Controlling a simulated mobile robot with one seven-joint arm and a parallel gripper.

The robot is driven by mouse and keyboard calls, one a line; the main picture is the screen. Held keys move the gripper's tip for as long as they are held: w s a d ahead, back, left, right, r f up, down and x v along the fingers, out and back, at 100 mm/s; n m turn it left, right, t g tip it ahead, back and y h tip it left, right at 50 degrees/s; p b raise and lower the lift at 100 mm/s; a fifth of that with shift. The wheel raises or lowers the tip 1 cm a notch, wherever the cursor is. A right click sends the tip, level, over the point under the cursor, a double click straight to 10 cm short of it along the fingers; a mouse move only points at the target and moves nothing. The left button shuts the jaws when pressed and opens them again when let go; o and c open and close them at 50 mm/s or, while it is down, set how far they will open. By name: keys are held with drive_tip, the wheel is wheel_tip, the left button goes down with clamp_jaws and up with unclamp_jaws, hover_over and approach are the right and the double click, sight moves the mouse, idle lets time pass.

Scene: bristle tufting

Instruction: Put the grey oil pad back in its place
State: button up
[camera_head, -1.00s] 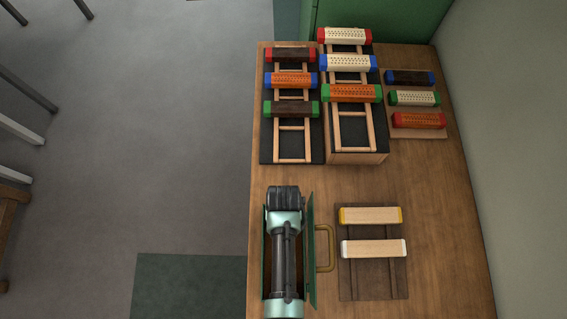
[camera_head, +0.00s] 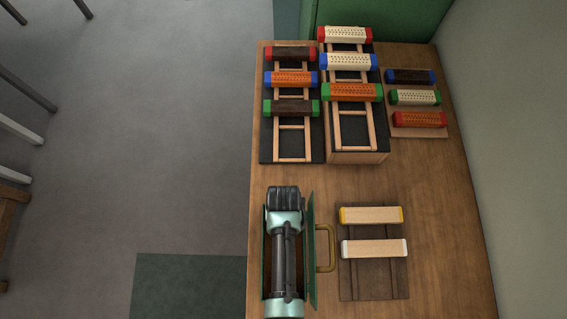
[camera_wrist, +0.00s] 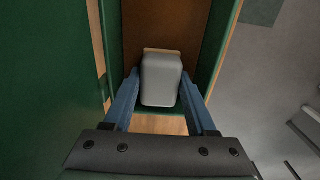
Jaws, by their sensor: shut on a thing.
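In the wrist view my gripper (camera_wrist: 161,98) is shut on the grey oil pad (camera_wrist: 162,78), one blue finger on each side of it. The pad is a rounded grey block with a thin tan edge at its far end. It is over or inside a green-walled box (camera_wrist: 212,60) with a brown floor; I cannot tell whether it touches the floor. In the head view the box (camera_head: 311,250) stands at the front left of the table, and my arm reaches over it. The arm hides the pad and the fingers there.
A brass-coloured handle (camera_head: 328,248) sticks out from the box's right side. To its right a dark board (camera_head: 372,275) bears two pale blocks. Two racks (camera_head: 293,146) and a small tray (camera_head: 418,134) with coloured-end blocks stand behind. Bare table lies between.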

drive_tip(key=shift+f, duration=0.35)
drive_tip(key=o, duration=1.4)
drive_tip(key=shift+r+p, duration=4.3)
drive_tip(key=shift+r, duration=0.2)
